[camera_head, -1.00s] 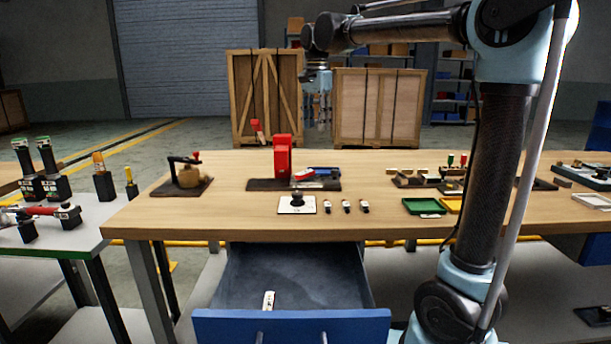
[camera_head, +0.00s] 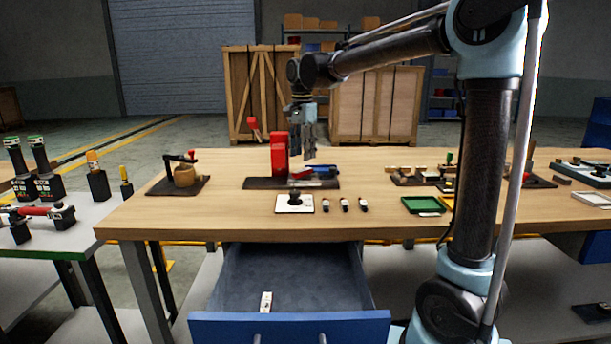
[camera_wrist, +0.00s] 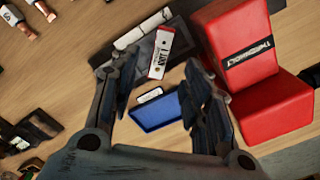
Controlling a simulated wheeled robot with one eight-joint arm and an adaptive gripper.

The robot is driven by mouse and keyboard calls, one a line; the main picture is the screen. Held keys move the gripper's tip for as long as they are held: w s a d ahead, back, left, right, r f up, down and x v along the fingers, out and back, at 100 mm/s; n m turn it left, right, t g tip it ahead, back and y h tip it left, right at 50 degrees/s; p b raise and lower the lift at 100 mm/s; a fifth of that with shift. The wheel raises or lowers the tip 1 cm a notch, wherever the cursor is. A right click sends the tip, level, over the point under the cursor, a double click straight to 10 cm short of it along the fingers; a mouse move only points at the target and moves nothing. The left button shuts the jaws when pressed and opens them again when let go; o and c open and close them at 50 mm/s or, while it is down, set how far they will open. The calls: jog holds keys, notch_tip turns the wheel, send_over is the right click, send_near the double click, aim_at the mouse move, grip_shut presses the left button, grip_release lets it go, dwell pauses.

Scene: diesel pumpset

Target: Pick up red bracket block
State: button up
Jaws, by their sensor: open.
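The red bracket block (camera_head: 279,152) is a tall red L-shaped piece standing on a dark mat (camera_head: 256,184) on the wooden bench. In the wrist view the block (camera_wrist: 240,50) shows at the right with a dark label on its face. My gripper (camera_head: 303,151) is above the mat, just right of the block. In the wrist view my gripper (camera_wrist: 162,100) is open and empty, with its right finger closest to the block. A blue piece (camera_wrist: 157,111) and a red-and-white labelled piece (camera_wrist: 161,53) show between and beyond the fingers.
A white plate with a black knob (camera_head: 295,202) and several small labelled pieces lie in front of the mat. A green tray (camera_head: 424,204) is to the right, a clamp fixture (camera_head: 183,174) to the left. An open blue drawer (camera_head: 290,328) juts out below the bench.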

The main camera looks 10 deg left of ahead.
aim_at(303, 170)
jog(key=shift+w+f, duration=0.1)
jog(key=shift+f, duration=2.9)
grip_shut()
